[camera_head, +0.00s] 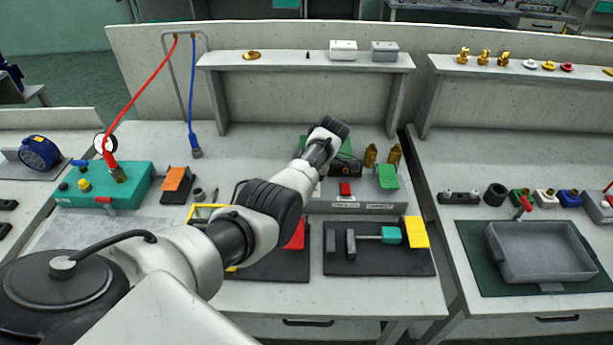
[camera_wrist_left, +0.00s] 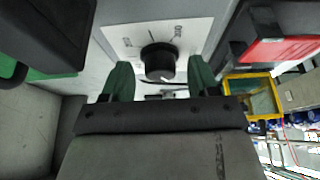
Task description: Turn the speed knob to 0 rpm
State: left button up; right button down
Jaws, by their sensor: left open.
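The speed knob (camera_wrist_left: 158,60) is a round black knob on a white dial plate (camera_wrist_left: 118,36) in the left wrist view. Printed marks show on the plate, too small and turned to read surely. A small white mark shows low on the knob. My left gripper (camera_wrist_left: 161,80) has two green fingertips, one on either side of the knob. It is open, with a gap visible between each fingertip and the knob. In the head view my left arm reaches across the bench and hides the knob. My right gripper is not in view.
A grey box with a red button (camera_head: 345,188) and a green flap (camera_head: 387,176) stands by my wrist. Brass fittings (camera_head: 370,155) stand behind it. A black mat with a yellow block (camera_head: 416,232) lies in front. A teal box (camera_head: 100,185) with hoses is at left.

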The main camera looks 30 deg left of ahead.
pick_arm(q)
jog(key=b+v, duration=0.1)
jog(key=v, duration=0.9)
jog(key=shift+r, duration=0.4)
jog(key=shift+w, duration=0.15)
